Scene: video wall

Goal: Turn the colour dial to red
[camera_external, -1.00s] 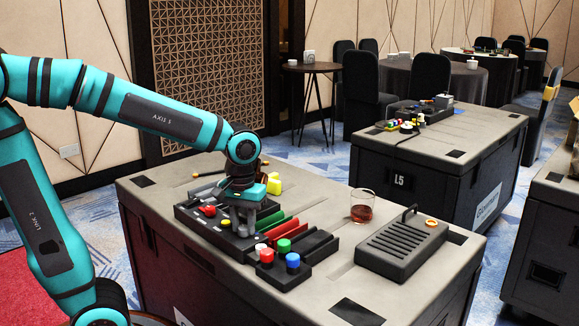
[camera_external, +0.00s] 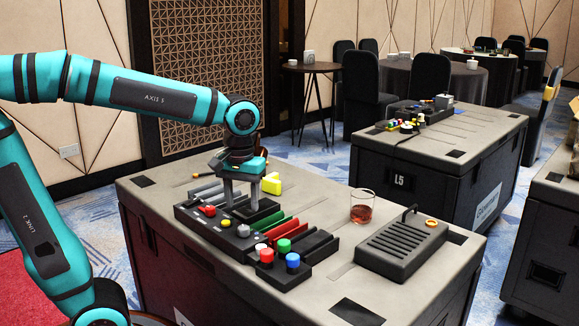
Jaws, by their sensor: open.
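A black control console (camera_external: 212,233) lies on the case top. It carries a red knob (camera_external: 208,211), a small yellow button (camera_external: 226,223) and a grey knob (camera_external: 243,230). I cannot tell which part is the colour dial or where it points. My gripper (camera_external: 241,205) points down over the back half of the console, its two grey fingers apart. A dark block shows below and between the fingertips. I cannot tell whether they touch it. Nothing is visibly held.
Red and green bars (camera_external: 280,228) lie right of the gripper, with white, red, green and blue knobs in front. A yellow block (camera_external: 272,183) sits behind. A glass with red liquid (camera_external: 361,207) and a dark slotted box (camera_external: 402,245) stand to the right.

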